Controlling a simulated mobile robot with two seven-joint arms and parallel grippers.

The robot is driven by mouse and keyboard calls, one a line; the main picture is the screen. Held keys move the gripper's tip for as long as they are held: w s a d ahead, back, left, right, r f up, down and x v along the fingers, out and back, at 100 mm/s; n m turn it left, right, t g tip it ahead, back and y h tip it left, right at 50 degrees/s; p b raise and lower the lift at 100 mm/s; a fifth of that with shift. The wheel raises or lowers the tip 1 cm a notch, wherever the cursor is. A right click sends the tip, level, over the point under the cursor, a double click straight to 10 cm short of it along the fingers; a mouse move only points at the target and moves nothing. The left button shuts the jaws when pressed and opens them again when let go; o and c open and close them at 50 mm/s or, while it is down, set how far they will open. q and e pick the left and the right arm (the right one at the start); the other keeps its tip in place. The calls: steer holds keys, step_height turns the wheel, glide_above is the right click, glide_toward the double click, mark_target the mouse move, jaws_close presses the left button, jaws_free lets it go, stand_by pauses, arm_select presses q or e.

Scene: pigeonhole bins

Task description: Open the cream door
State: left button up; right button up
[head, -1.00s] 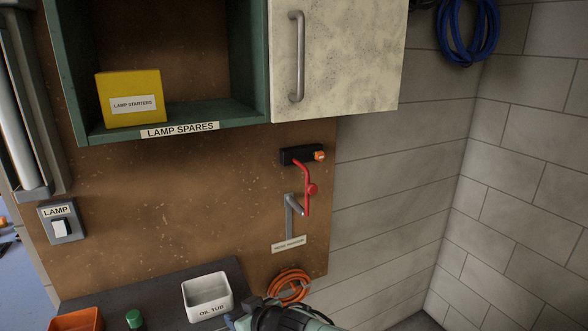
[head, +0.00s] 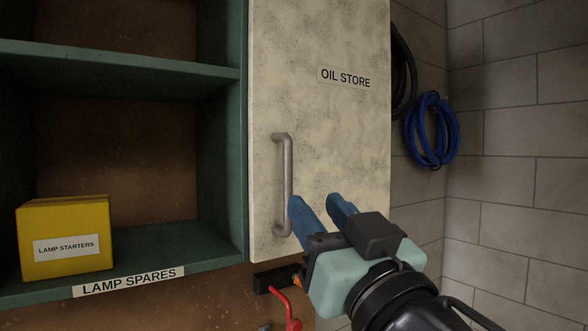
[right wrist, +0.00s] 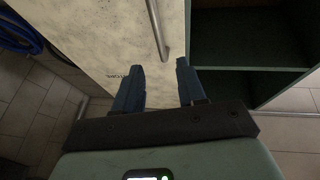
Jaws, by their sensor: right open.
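The cream door (head: 335,130), labelled OIL STORE, is closed flush beside the green shelf unit. Its grey vertical bar handle (head: 288,175) is on the door's left side. My right gripper (head: 318,205) is open, with blue fingers, in front of the lower door and just right of the handle's lower part. In the right wrist view the door (right wrist: 110,35) fills the upper left, and the handle (right wrist: 158,30) ends just beyond and between the open fingertips (right wrist: 160,72). Nothing is between the fingers. My left gripper is in neither view.
The open green shelf (head: 120,62) on the left holds a yellow LAMP STARTERS box (head: 65,238). A blue hose coil (head: 432,130) hangs on the wall to the right. A red lever (head: 285,308) is below the door.

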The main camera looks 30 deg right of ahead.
mark_target(290, 174)
steer(key=p+x, duration=0.2)
steer(key=x, duration=0.5)
steer(key=shift+p, duration=0.3)
steer(key=shift+x, duration=0.75)
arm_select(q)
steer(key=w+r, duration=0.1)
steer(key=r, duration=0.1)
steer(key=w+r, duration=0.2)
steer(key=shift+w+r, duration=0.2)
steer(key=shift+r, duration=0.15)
arm_select(e)
steer(key=shift+f, duration=0.15)
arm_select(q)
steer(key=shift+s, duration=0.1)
arm_select(e)
steer(key=shift+c, duration=0.3)
jaws_close()
